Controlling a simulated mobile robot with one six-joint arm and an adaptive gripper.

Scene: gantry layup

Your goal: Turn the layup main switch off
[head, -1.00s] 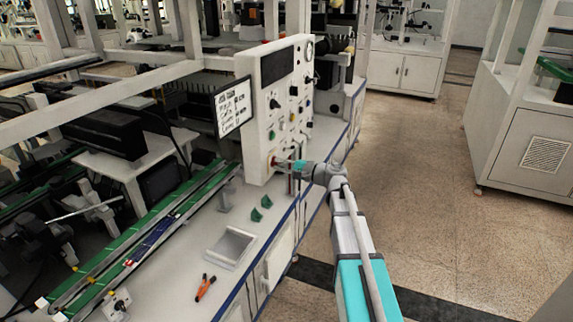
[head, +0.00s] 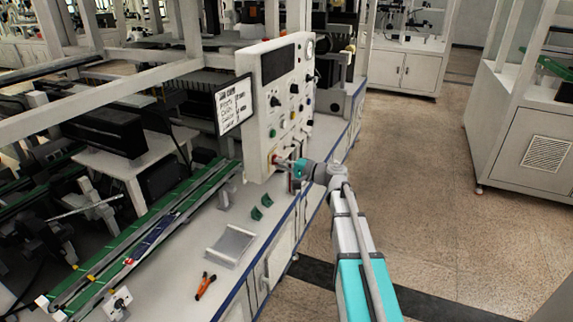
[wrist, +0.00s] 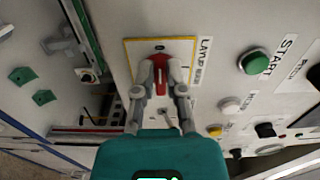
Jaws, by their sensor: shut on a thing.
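The layup main switch (wrist: 160,62) is a red rotary handle on a yellow-edged plate (wrist: 131,48), with a "LAYUP" label beside it in the wrist view. My gripper (wrist: 160,74) is shut on the red handle, one finger on each side, and covers much of it. The handle's exact angle is hard to tell. In the head view, my gripper (head: 284,162) reaches the lower left of the upright white control panel (head: 258,145), and the switch (head: 274,158) is mostly hidden there.
In the wrist view, a green START button (wrist: 254,61) and several smaller knobs sit to the right on the panel. In the head view, a tray (head: 231,246), orange-handled pliers (head: 205,286) and green parts (head: 262,207) lie on the bench. The aisle floor at right is clear.

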